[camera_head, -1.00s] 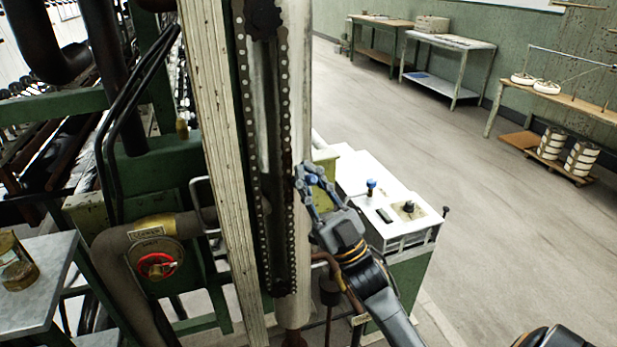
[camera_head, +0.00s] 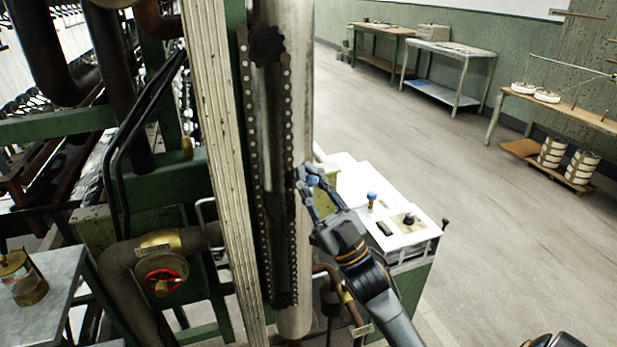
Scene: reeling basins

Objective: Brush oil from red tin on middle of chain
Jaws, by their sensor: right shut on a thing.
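The chain (camera_head: 289,120) hangs as a long upright loop from a dark sprocket (camera_head: 267,46), in front of a pale column. My right gripper (camera_head: 304,180) is at the chain's right strand, around mid-height. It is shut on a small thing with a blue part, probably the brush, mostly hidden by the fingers. I cannot tell whether its tip touches the chain. No red tin can be made out. An amber jar (camera_head: 27,284) stands on the grey table at the left. My left gripper is not in view.
A pipe with a red valve wheel (camera_head: 160,281) is left of the column. A white-topped box (camera_head: 400,210) with knobs stands behind my right arm. The grey table (camera_head: 60,292) is at lower left. Open floor (camera_head: 480,240) lies to the right, with benches along the wall.

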